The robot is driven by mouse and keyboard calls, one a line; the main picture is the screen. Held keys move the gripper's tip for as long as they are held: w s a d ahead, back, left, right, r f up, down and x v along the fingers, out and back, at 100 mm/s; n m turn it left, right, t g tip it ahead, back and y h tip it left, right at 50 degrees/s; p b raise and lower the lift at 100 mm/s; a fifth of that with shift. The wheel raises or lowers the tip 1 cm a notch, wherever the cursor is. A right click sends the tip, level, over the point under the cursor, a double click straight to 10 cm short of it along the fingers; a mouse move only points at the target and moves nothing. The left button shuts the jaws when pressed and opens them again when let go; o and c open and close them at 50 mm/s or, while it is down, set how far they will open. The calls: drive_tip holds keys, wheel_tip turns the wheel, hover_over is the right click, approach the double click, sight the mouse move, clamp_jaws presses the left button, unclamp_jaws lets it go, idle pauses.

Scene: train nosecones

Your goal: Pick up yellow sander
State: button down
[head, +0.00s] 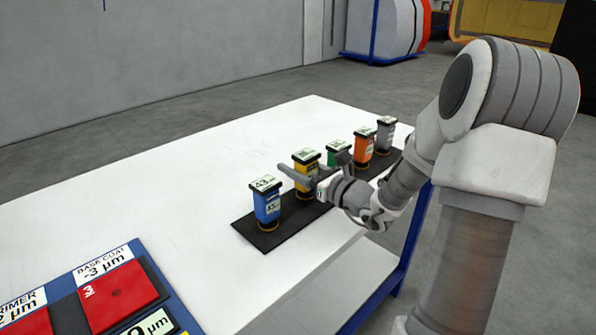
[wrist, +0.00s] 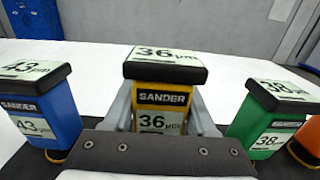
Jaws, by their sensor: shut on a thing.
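The yellow sander (head: 306,158) stands upright in a row of sanders on a black mat (head: 272,238) on the white table. It has a black top with a label reading 36 µm, and it shows in the middle of the wrist view (wrist: 162,98). My gripper (head: 305,180) reaches it from the right, with a finger on either side of its body. In the wrist view my gripper (wrist: 163,112) is shut on the yellow sander. The sander's lower part is partly hidden by my gripper, and I cannot tell whether its base is clear of the mat.
A blue sander (head: 267,205) stands to the left, close to my gripper. A green sander (head: 337,158), an orange sander (head: 363,147) and a grey sander (head: 385,133) stand to the right. A panel with red blocks (head: 118,293) lies at the front left. The white table (head: 180,195) behind is clear.

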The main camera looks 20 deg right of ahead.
wheel_tip(320, 180, up, 3)
drive_tip(key=shift+f+p, duration=0.1)
drive_tip(key=shift+p, duration=0.3)
drive_tip(key=s+d+r+p, duration=0.3)
drive_tip(key=s+d+r, duration=0.2)
drive_tip(key=d, duration=0.5)
drive_tip(key=shift+d+r, duration=0.25)
drive_tip(key=shift+r, duration=0.4)
drive_tip(key=shift+s, duration=0.1)
